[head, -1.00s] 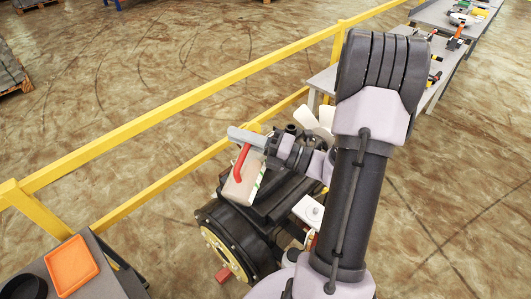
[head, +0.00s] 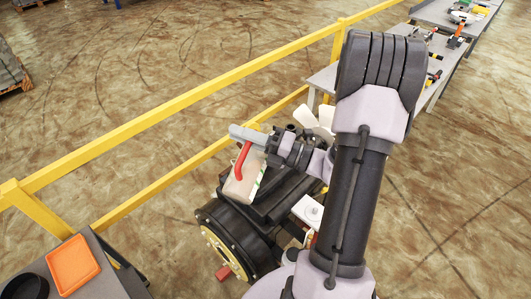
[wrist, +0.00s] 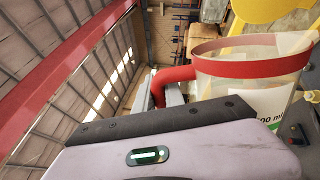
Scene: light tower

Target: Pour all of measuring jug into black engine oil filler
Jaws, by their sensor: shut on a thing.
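The measuring jug (head: 238,187) is a pale translucent vessel with a red handle and a green-marked label. It is held above the black engine (head: 285,196) and looks tilted in the head view. In the wrist view the jug (wrist: 250,75) shows its red rim and part of its label at the right. My gripper (head: 247,136) is shut on the red handle; its grey fingers (wrist: 172,92) show in the wrist view. I cannot tell how much liquid is inside, and no stream shows. I cannot pick out the black oil filler for sure; the jug and my arm cover part of the engine.
A yellow railing (head: 160,125) runs behind the engine. A white fan (head: 318,118) is at the engine's far end. An orange tray (head: 72,264) and a black round container (head: 25,287) sit on a grey table at lower left. Benches with tools stand at upper right.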

